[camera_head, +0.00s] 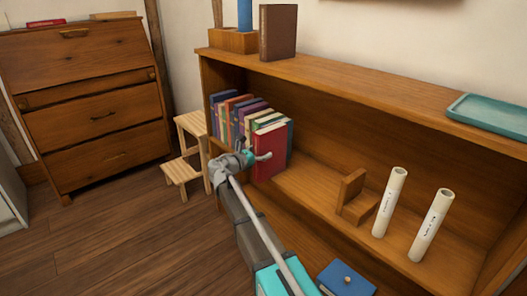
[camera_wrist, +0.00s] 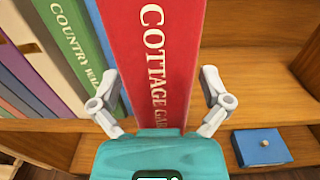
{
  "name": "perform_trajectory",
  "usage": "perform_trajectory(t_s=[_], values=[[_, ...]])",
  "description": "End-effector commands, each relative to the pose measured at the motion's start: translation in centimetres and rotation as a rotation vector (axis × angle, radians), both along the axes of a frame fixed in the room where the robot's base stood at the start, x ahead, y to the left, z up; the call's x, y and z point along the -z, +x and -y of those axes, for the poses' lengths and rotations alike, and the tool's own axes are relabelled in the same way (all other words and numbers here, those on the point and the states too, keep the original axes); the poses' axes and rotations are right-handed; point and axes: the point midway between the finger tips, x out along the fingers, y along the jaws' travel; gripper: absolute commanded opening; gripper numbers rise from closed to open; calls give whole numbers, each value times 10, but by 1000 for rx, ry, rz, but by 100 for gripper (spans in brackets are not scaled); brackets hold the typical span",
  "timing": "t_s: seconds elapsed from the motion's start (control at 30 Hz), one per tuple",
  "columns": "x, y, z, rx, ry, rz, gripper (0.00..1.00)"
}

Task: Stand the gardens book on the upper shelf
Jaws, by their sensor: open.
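The gardens book (camera_head: 275,139) is red and stands upright at the front right end of a row of books on the shelf (camera_head: 318,196). Its spine reads "COTTAGE GAR..." in the wrist view (camera_wrist: 153,50), and the rest of the title is hidden behind my gripper. My gripper (camera_head: 254,157) is open at the spine. In the wrist view my gripper (camera_wrist: 162,86) has one finger on each side of the book. The left finger is close to the green "COUNTRY WA..." book (camera_wrist: 65,45). I cannot tell whether either finger touches.
A wooden bookend (camera_head: 356,198) and two white rolls (camera_head: 389,203) (camera_head: 430,226) stand right of the books, with bare shelf between. A blue box (camera_head: 345,279) is lower down. A brown book (camera_head: 278,32) and teal tray (camera_head: 489,113) are on top. A step stool (camera_head: 182,170) stands left.

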Motion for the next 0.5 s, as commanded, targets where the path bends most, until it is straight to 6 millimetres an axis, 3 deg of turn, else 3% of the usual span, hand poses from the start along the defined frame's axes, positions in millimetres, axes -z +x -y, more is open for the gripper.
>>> perform_trajectory(t_s=[0.5], values=[[0,-43,-57,-2,-1,-1,97]])
